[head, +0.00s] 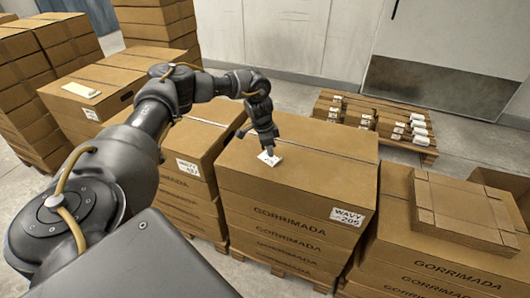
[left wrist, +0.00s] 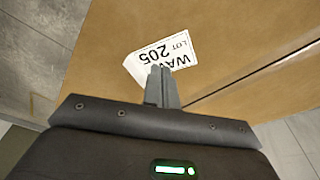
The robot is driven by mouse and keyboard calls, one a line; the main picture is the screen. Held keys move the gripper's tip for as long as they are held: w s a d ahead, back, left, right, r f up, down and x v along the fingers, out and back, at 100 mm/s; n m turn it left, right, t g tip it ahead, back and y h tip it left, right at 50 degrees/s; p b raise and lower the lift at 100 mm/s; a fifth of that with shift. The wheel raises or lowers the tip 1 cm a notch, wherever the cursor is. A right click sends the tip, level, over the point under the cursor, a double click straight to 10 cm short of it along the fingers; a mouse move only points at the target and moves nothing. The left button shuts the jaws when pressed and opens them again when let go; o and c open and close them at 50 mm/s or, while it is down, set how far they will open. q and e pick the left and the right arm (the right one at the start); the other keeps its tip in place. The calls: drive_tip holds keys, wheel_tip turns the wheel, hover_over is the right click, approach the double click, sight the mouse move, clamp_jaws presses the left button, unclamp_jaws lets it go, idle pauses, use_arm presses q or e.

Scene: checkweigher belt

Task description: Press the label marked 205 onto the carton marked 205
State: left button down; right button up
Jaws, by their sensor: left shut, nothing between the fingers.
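The carton marked 205 (head: 300,165) is the top of a stack in the middle of the head view, with a white "WAVY 205" sticker (head: 347,216) on its front. A small white label (head: 270,158) lies on its top face near the far left part. In the left wrist view the label (left wrist: 168,50) reads "WAVY LOT 205", upside down; its near-left edge looks slightly raised. My left gripper (head: 269,150) is shut and empty, its fingertips (left wrist: 160,72) at the label's edge, hiding a bit of it. I cannot tell if they touch. My right gripper is not in view.
A neighbouring carton stack (head: 190,140) stands close on the left, and another white item (head: 82,90) lies on a carton behind it. Flat cardboard (head: 465,208) lies on the right stack. A low pallet (head: 375,125) with small goods stands behind.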

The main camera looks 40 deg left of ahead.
use_arm(q)
drive_tip(key=shift+b+x, duration=0.3)
drive_tip(key=shift+x, duration=0.5)
idle(0.7)
drive_tip(key=shift+s, duration=0.15)
drive_tip(key=w+d+p+v, duration=0.1)
drive_tip(key=p+v, duration=0.6)
idle(0.6)
